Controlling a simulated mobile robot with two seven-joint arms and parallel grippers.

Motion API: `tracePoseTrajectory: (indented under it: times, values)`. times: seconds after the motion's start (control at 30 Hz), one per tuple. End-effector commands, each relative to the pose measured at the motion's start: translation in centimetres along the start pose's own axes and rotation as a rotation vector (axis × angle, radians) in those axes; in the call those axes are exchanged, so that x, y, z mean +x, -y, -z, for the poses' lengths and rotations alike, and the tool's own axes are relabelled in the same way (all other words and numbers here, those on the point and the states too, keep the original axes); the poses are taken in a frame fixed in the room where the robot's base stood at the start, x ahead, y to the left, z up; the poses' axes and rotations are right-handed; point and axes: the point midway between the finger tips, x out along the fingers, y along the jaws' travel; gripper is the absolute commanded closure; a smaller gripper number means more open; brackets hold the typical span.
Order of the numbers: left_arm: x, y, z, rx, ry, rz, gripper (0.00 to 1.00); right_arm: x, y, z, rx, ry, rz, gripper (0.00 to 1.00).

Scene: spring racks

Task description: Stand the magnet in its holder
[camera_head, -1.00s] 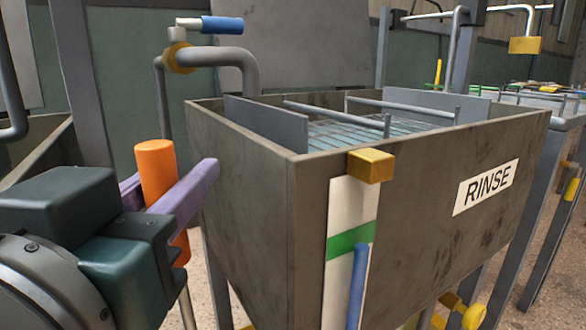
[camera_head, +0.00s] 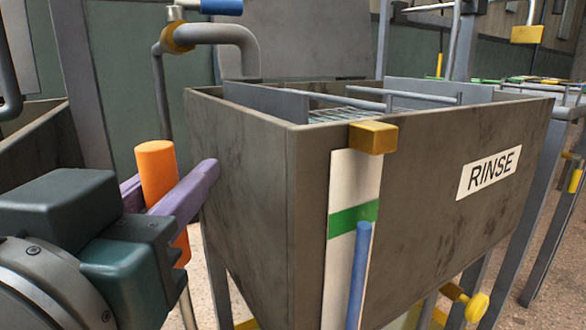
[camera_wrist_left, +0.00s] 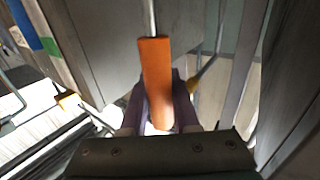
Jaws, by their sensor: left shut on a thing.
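The orange cylindrical handle (camera_head: 157,163), which I take to be the magnet, stands nearly upright between the purple fingers of my left gripper (camera_head: 168,184). The gripper is shut on it, left of the RINSE tank and apart from the floor. A thin metal rod (camera_head: 187,308) shows below the handle. The left wrist view also shows the orange handle (camera_wrist_left: 157,75) between the fingers (camera_wrist_left: 160,103), with the thin rod beyond its far end. I cannot make out a holder for it. My right gripper is not in view.
The brown RINSE tank (camera_head: 400,235) fills the middle and right, close beside the finger tips. Its front has a white strip (camera_head: 340,270) with a green band, a blue rod (camera_head: 359,275) and a yellow block (camera_head: 373,137). A grey pipe (camera_head: 215,36) bends over its back left.

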Motion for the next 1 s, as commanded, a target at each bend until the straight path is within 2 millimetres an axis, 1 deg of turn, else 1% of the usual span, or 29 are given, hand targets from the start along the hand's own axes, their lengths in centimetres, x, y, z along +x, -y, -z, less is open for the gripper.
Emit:
tracePoseTrajectory:
  times: [0.87,0.9,1.0]
  values:
    - [0.0,0.0,-2.7,-0.002,-0.002,0.0,1.0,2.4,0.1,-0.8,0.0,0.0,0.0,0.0]
    - [0.0,0.0,-2.5,-0.002,-0.002,-0.001,0.67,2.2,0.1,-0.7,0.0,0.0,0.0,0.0]
    - [0.0,0.0,-2.5,-0.001,-0.002,0.0,0.56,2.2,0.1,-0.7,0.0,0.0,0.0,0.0]
